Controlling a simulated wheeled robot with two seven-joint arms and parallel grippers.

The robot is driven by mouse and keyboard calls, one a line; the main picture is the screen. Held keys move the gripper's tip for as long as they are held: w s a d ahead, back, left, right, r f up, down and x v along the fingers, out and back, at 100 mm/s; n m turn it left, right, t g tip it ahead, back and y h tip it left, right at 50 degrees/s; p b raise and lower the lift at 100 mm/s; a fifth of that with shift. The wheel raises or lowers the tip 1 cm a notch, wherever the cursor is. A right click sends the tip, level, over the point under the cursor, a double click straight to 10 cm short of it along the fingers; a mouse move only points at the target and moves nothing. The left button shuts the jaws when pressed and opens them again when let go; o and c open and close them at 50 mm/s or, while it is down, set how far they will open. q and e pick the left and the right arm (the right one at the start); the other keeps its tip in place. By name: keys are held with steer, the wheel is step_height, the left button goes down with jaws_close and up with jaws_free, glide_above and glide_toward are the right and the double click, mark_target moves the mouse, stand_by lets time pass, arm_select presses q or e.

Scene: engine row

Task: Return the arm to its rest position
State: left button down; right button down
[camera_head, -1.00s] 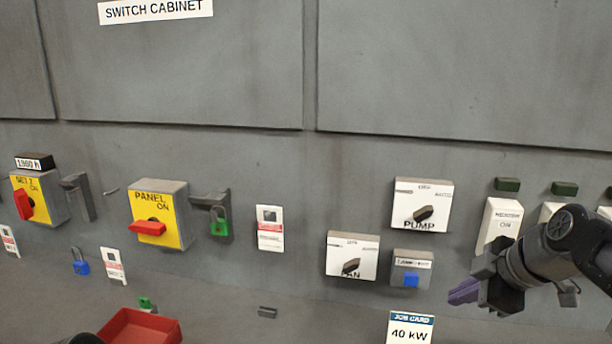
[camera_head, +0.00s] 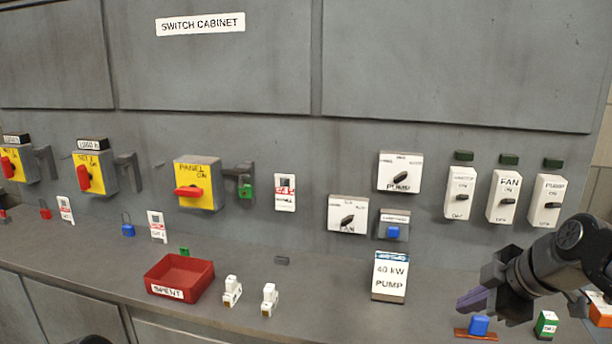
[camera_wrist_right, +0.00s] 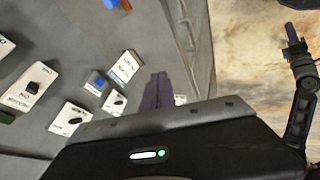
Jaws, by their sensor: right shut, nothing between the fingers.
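My right gripper (camera_head: 472,299) is at the lower right of the head view, with its purple-grey fingers together and empty. It appears over the front right of the bench, below the white switches, touching none of them that I can see. In the right wrist view its fingers (camera_wrist_right: 157,92) are closed against each other, with the tilted panel beyond. My left gripper does not show; only a dark rounded part is at the bottom left edge of the head view.
A red SPENT tray (camera_head: 206,282), two small white parts (camera_head: 232,291) and the job card (camera_head: 389,277) stand on the bench. A blue item (camera_head: 479,325) and a green block (camera_head: 546,324) lie near my right gripper. Switches and padlocks line the cabinet (camera_head: 290,130).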

steer(key=a+f+m+g, duration=0.2)
steer(key=a+f+m, duration=0.25)
steer(key=f, duration=1.05)
steer(key=a+f+m+g, duration=0.1)
steer(key=a+f+m, duration=0.35)
steer(key=f, duration=1.05)
steer(key=s+a+f+m+g, duration=0.1)
steer(key=s+a+f+m, duration=0.1)
steer(key=s+a+f, duration=0.2)
steer(key=s+a+f+m+g, duration=0.1)
steer(key=s+a+f, duration=0.3)
steer(key=s+f, duration=0.5)
steer(key=s+a+f+m+g+y, duration=0.1)
steer(key=s+a+f+m, duration=0.2)
steer(key=s+f, duration=0.4)
steer(key=shift+s+a+f+m, duration=0.25)
steer(key=shift+s+a, duration=0.4)
steer(key=shift+s, duration=0.5)
steer(key=shift+r, duration=0.1)
